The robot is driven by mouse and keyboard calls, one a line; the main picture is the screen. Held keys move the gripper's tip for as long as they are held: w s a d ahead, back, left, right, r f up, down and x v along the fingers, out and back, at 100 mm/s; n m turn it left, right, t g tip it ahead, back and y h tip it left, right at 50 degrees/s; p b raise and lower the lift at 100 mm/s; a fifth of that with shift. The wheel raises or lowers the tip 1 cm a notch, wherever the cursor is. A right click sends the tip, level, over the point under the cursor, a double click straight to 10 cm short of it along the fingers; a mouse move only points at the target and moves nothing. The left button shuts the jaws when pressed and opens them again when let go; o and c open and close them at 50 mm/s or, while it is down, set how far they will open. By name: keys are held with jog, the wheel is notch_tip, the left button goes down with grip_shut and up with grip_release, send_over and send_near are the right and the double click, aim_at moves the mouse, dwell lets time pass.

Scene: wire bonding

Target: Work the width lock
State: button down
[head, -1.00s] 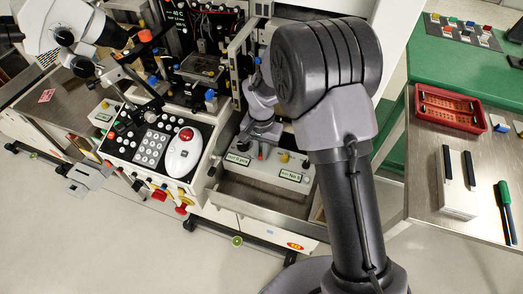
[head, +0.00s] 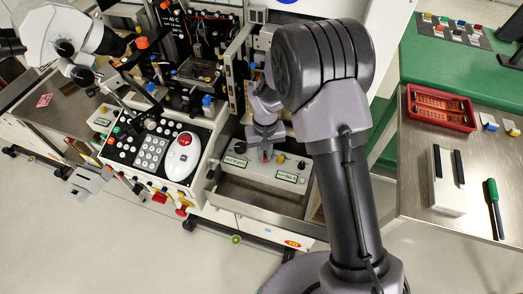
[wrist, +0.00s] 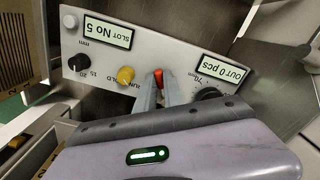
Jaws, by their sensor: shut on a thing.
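A light grey control panel (wrist: 105,62) fills the upper part of the wrist view. It also shows in the head view (head: 248,173), low in the machine bay. A small red lever (wrist: 159,78) stands up from the panel between a yellow knob (wrist: 125,75) and a black knob (wrist: 208,93). My gripper (wrist: 160,88) is shut on the red lever, with one pale finger on each side of it and the red tip showing. In the head view my gripper (head: 265,150) is at the panel, partly hidden by my arm. The lever's base is hidden.
Another black knob (wrist: 78,63) with a mm scale and a white button (wrist: 70,21) sit along the panel. Displays read "SLOT No 5" (wrist: 107,32) and "OUT 0 pcs" (wrist: 221,69). A button console (head: 152,145) stands left. A red tray (head: 441,107) lies right.

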jog(key=n, duration=0.1)
jog(key=d+n+p, duration=0.1)
jog(key=n, duration=0.1)
jog(key=shift+w+d+r, duration=0.1)
jog(key=shift+w+r, duration=0.05)
jog(key=shift+w, duration=0.05)
jog(key=shift+w+d+n+p, duration=0.2)
jog(key=shift+n+p, duration=0.15)
jog(key=shift+n, duration=0.4)
jog(key=shift+w+d+n+p, duration=0.15)
jog(key=shift+n+p, duration=0.2)
jog(key=shift+n, duration=0.4)
jog(key=c, duration=1.5)
grip_release()
jog(key=shift+d, duration=0.1)
jog(key=shift+o, duration=0.2)
notch_tip(320, 180, up, 17)
jog(key=p, duration=0.5)
